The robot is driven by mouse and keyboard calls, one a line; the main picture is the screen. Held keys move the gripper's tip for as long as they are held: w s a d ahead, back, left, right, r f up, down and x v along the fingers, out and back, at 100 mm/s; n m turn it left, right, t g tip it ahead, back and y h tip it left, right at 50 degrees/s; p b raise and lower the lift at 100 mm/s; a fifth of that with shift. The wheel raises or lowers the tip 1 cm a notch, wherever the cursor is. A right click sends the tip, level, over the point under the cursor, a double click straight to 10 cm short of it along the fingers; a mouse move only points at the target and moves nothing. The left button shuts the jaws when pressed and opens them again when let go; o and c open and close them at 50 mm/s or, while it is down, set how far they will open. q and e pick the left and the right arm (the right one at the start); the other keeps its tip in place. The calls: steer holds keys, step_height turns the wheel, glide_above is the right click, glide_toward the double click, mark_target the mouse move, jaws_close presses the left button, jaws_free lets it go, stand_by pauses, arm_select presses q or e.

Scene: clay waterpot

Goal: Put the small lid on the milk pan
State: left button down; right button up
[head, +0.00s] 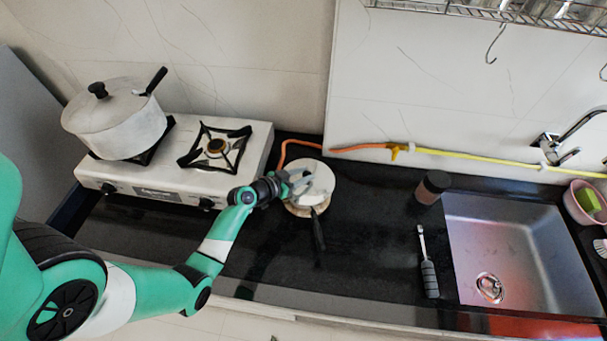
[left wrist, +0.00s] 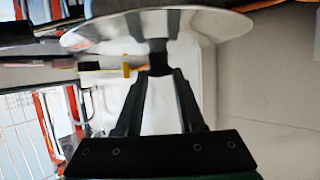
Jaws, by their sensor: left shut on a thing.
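The small lid (head: 319,177) is a pale round disc; in the left wrist view it is a shiny disc (left wrist: 110,30) seen nearly edge-on. My left gripper (head: 300,182) is shut on its dark knob (left wrist: 158,62), between the two fingertips in the left wrist view (left wrist: 158,75). The milk pan (head: 318,235) stands on the dark counter right of the stove, its black handle pointing toward the front. The lid covers most of the pan from above, so its opening is largely hidden. I cannot tell whether lid and pan touch. My right gripper is out of view.
A white two-burner stove (head: 150,187) stands on the left, with a large lidded pot (head: 115,130) on its left burner; the right burner is empty. Right of the pan are a dark jar (head: 433,187), a grey-handled tool (head: 428,270) and the sink (head: 510,240). An orange-yellow hose (head: 345,149) runs behind.

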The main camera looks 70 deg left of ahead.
arm_select(q)
steer(key=shift+f+b, duration=0.3)
stand_by(0.4)
steer(key=shift+c, duration=2.2)
jaws_free()
steer(key=shift+s+r, duration=0.1)
steer(key=shift+r, duration=0.05)
steer(key=shift+s+d+r, duration=0.15)
steer(key=shift+s, duration=0.2)
steer(key=p+v, duration=0.2)
steer(key=v, duration=0.8)
steer(key=shift+s, duration=0.25)
steer(key=shift+d+r, duration=0.1)
steer(key=shift+r, duration=0.05)
